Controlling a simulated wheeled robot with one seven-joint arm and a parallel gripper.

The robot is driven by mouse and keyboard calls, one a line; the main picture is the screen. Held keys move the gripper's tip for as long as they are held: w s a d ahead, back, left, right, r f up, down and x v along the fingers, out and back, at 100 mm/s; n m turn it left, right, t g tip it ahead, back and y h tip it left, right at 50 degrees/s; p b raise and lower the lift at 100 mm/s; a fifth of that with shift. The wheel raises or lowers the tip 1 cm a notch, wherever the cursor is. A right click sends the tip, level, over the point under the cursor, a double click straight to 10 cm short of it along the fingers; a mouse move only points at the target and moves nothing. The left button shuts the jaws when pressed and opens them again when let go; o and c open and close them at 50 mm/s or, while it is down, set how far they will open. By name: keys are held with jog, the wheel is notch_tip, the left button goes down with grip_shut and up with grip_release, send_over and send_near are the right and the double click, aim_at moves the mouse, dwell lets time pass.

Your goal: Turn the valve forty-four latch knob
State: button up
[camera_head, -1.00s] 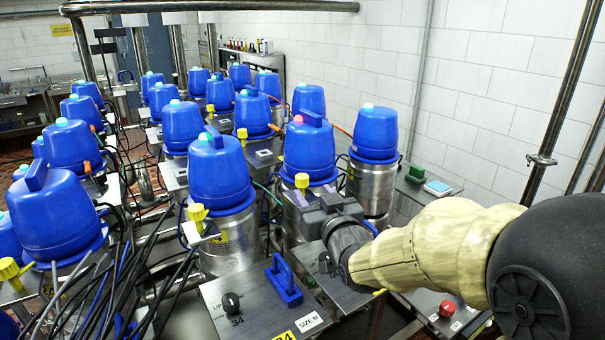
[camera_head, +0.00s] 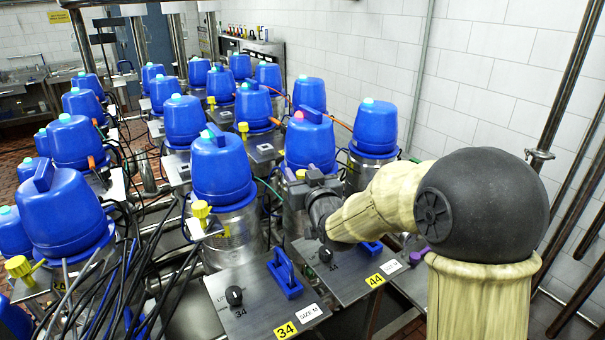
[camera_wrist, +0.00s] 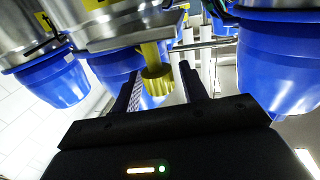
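The valve forty-four panel (camera_head: 345,272) bears a yellow 44 tag (camera_head: 375,281), a small black knob (camera_head: 325,254) and a blue handle (camera_head: 371,246). The blue-capped steel vessel (camera_head: 310,142) stands behind it. My gripper (camera_head: 303,180) reaches to the front of this vessel, above the panel. In the wrist view, a yellow ribbed knob (camera_wrist: 158,85) on a stem shows between the two dark fingers of my gripper (camera_wrist: 163,78). The fingers stand apart, with a gap visible at least on the right. I cannot tell whether either touches the knob. In the head view my gripper mostly hides this knob.
The neighbouring panel with a 34 tag (camera_head: 286,330) has its own black knob (camera_head: 234,296) and blue handle (camera_head: 285,273). Another yellow knob (camera_head: 201,211) stands left of my gripper. Black cables (camera_head: 110,275) crowd the left. A tiled wall bounds the right.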

jog(key=c, duration=0.7)
jog(key=shift+n+g+y, duration=0.5)
jog(key=shift+n+y, duration=0.2)
jog(key=shift+y, duration=0.3)
jog(key=shift+d+y, duration=0.1)
jog(key=shift+y, duration=0.2)
jog(key=shift+n+g+y+p, duration=0.45)
jog(key=shift+n+g+y, duration=0.45)
jog(key=shift+n+y, duration=0.25)
jog(key=n+g+y+p, duration=0.1)
jog(key=g+p, duration=0.1)
jog(key=n+g+y+p, duration=0.3)
jog(key=n+g+y, duration=0.1)
jog(key=shift+w+r+p, duration=0.1)
jog(key=shift+r+p, duration=0.15)
jog(key=shift+p, duration=0.15)
jog(key=n+g+p, duration=0.1)
jog(key=g, duration=0.1)
jog(key=n+g+y+p, duration=0.1)
jog(key=g, duration=0.1)
jog(key=shift+f+n, duration=0.1)
jog(key=shift+n, duration=0.15)
jog(key=shift+f+n+g+y+p, duration=0.15)
jog(key=shift+n+g+y+p, duration=0.35)
jog(key=shift+n+g, duration=1.15)
jog(key=shift+g, duration=0.65)
